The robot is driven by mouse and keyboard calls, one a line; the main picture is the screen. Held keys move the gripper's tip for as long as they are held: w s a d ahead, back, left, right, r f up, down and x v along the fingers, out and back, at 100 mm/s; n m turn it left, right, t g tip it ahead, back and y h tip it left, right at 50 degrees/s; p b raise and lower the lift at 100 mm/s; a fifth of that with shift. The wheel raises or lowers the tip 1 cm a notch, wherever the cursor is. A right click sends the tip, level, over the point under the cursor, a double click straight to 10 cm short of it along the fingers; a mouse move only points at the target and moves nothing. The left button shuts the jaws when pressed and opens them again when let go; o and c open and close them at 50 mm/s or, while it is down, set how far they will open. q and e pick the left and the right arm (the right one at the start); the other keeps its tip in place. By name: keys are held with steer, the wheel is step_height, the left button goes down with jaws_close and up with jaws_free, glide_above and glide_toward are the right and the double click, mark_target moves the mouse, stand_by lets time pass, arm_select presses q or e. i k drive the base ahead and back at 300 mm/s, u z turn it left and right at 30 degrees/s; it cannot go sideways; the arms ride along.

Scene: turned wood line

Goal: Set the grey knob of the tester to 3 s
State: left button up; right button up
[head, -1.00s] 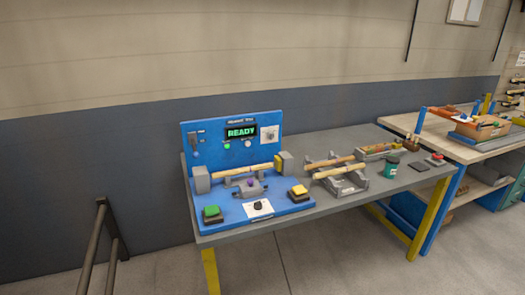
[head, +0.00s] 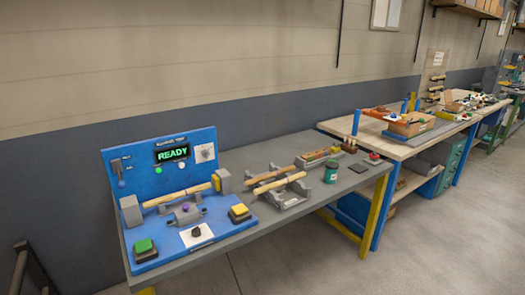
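The blue tester (head: 140,175) stands at the left end of a grey table, its green display (head: 172,152) reading READY. A small greyish knob (head: 205,154) sits on a white plate on the upright panel, right of the display; its setting is too small to read. A dark knob (head: 196,232) sits on another white plate on the tester's base, between a green button (head: 144,246) and a yellow button (head: 239,210). A turned wooden piece (head: 177,196) lies across the tester between grey end blocks. Neither of my grippers shows.
A grey rack with wooden pieces (head: 278,184), a dark green cup (head: 331,172) and a flat black item (head: 358,168) are on the grey table (head: 245,235), right of the tester. A wooden bench (head: 395,150) stands beyond. The floor (head: 420,240) in front is clear.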

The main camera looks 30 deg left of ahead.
mark_target(206, 153)
steer(key=z, duration=0.3)
steer(key=i, duration=1.95)
steer(key=u, duration=0.95)
